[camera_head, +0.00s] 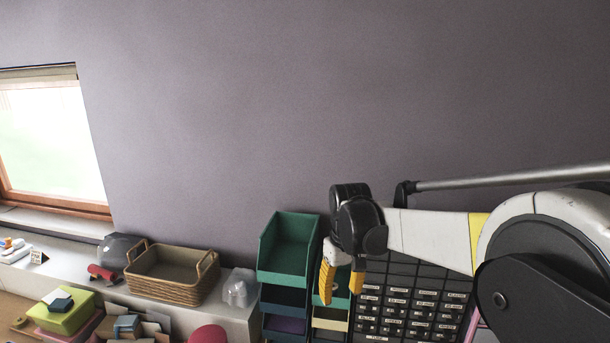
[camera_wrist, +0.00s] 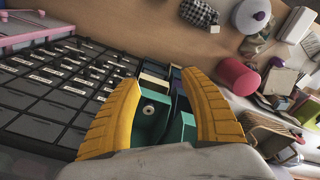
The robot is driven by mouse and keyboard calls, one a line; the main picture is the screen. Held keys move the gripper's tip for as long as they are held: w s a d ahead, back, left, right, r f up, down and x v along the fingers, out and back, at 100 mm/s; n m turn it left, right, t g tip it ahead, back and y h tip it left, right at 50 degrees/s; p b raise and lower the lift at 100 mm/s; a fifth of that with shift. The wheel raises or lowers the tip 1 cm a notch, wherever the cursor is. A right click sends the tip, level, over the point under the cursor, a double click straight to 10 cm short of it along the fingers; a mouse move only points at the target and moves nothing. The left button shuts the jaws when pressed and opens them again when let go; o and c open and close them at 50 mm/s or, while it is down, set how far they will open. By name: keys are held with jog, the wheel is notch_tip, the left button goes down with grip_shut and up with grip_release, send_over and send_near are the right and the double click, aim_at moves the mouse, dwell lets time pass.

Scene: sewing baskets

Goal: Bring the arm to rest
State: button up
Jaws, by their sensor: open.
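My gripper (camera_head: 341,283) has yellow ribbed fingers and hangs from my white and black arm at the right of the head view. In the wrist view my gripper (camera_wrist: 168,110) shows its two fingers spread apart with nothing held between them. Behind and below the fingers stand stacked green bins (camera_head: 290,247), which also show between the fingers in the wrist view (camera_wrist: 152,117). I cannot tell whether the fingers touch the bins.
A dark labelled drawer cabinet (camera_head: 424,296) stands right of the bins. A wicker basket (camera_head: 172,288) and a clear cup (camera_head: 239,290) sit on the ledge to the left. A pink cylinder (camera_wrist: 238,76) lies beyond the bins. The wall space above is clear.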

jog(key=s+d+f+m+t+b, duration=0.1)
jog(key=s+d+f+t+b, duration=0.1)
jog(key=s, duration=0.6)
jog(key=s+d+f+m+t+b, duration=0.2)
jog(key=s+d+f+b, duration=0.2)
jog(key=s+b, duration=0.3)
jog(key=s+d+f+m+t+b, duration=0.1)
jog(key=s+d+f+b, duration=0.3)
jog(key=s, duration=0.6)
jog(key=shift+s+d+t+b, duration=0.15)
jog(key=shift+s+t+b, duration=0.15)
jog(key=shift+t+b, duration=0.35)
jog(key=shift+f, duration=0.1)
